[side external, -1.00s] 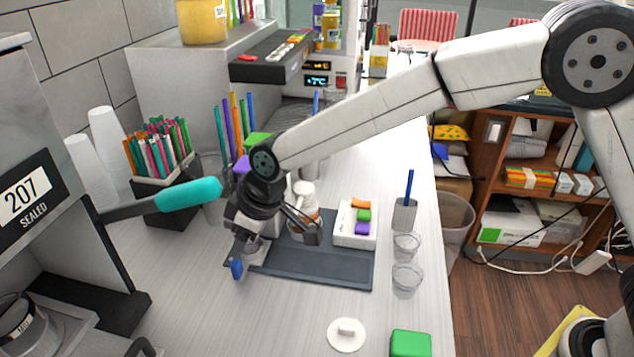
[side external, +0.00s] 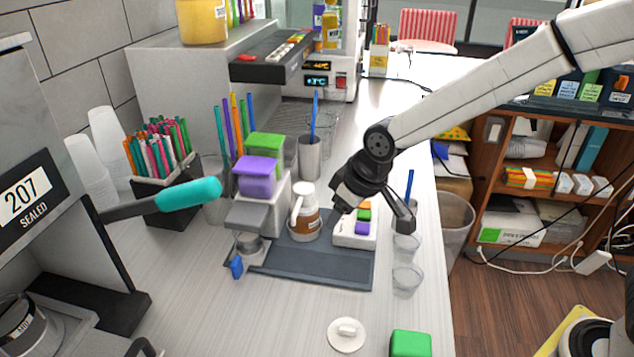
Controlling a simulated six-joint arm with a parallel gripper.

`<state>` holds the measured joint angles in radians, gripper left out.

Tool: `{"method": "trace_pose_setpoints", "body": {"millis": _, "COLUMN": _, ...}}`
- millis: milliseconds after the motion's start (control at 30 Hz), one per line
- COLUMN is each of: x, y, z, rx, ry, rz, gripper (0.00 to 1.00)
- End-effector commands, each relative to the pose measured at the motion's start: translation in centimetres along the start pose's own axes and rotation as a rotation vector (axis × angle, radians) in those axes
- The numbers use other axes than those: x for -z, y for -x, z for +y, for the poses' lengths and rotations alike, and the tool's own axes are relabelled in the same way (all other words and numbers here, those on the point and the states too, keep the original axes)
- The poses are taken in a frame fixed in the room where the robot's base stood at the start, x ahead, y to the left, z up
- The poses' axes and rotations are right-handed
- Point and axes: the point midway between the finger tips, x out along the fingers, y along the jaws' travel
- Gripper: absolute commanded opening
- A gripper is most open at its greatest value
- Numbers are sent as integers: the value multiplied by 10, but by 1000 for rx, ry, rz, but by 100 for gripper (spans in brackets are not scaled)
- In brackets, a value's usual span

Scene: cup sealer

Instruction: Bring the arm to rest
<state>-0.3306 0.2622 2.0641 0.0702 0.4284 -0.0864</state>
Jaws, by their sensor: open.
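My gripper (side external: 374,212) is above the right part of the work area, over the small white tray (side external: 345,238) with orange, green and purple blocks. Its jaws are open and I see nothing between them. It covers part of the tray and part of the grey scoop-like tool behind it. Whether a finger touches the tray or the clear cups cannot be told from this view.
A brown-labelled bottle (side external: 305,215) stands on the dark mat (side external: 318,266), left of my gripper. The dispenser with purple and green tops (side external: 257,175) is further left. Clear cups (side external: 407,278), a white lid (side external: 346,335) and a green block (side external: 410,343) lie nearer. The sealer's teal handle (side external: 188,195) juts out at left.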

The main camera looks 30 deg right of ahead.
Motion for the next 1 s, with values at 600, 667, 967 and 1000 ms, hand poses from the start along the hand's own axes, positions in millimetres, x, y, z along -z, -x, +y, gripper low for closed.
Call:
{"method": "trace_pose_setpoints", "body": {"millis": 600, "x": -180, "y": 27, "z": 91, "rx": -126, "ry": -330, "rz": -147, "gripper": 56}}
{"method": "trace_pose_setpoints", "body": {"millis": 667, "x": -184, "y": 27, "z": 92, "rx": -128, "ry": -338, "rz": -150, "gripper": 56}}
{"method": "trace_pose_setpoints", "body": {"millis": 967, "x": -187, "y": 28, "z": 92, "rx": -129, "ry": -341, "rz": -152, "gripper": 56}}
{"method": "trace_pose_setpoints", "body": {"millis": 1000, "x": -187, "y": 28, "z": 92, "rx": -128, "ry": -341, "rz": -152, "gripper": 56}}
